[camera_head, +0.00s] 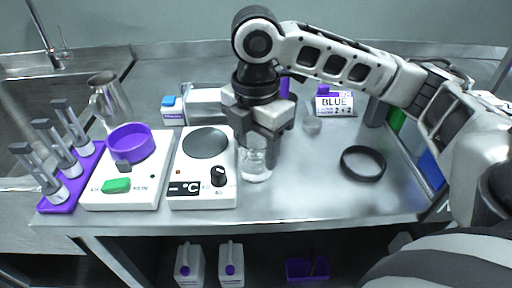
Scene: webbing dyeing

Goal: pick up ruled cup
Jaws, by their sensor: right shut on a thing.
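The ruled cup (255,175) is a clear glass vessel standing upright near the middle of the steel table, just right of the white hot plate. My right gripper (256,158) comes down over it from above, with its fingers shut on the upper part of the cup. The fingers hide part of the cup's rim and sides. The cup's base looks to be at the table top; I cannot tell whether it touches. My left gripper is not in view.
The hot plate (203,190) is close on the left, beside a white device with a purple bowl (131,142). A purple rack (75,180) stands further left. A black ring (362,163) lies to the right.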

